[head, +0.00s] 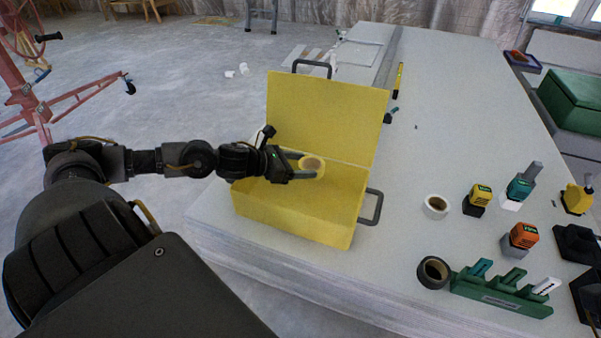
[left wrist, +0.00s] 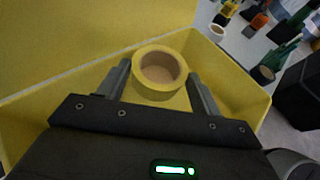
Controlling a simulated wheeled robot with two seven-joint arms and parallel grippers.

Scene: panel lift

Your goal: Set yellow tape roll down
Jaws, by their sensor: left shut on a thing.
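The yellow tape roll (head: 312,165) is held between the fingers of my left gripper (head: 306,168). The gripper reaches in from the left over the open yellow toolbox (head: 295,213), and the roll is above the box's inside, near the raised lid. In the left wrist view the roll (left wrist: 158,72) sits between the two grey fingers, its round opening facing the camera. The toolbox wall (left wrist: 232,92) lies beyond it. I cannot tell how far the roll is from the box floor. I cannot make out my right gripper.
The toolbox stands on a grey table (head: 420,135). To its right are a white tape roll (head: 427,207), a black tape roll (head: 424,272), a green rack (head: 500,292) and several coloured tools. Bare table lies between the box and these things.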

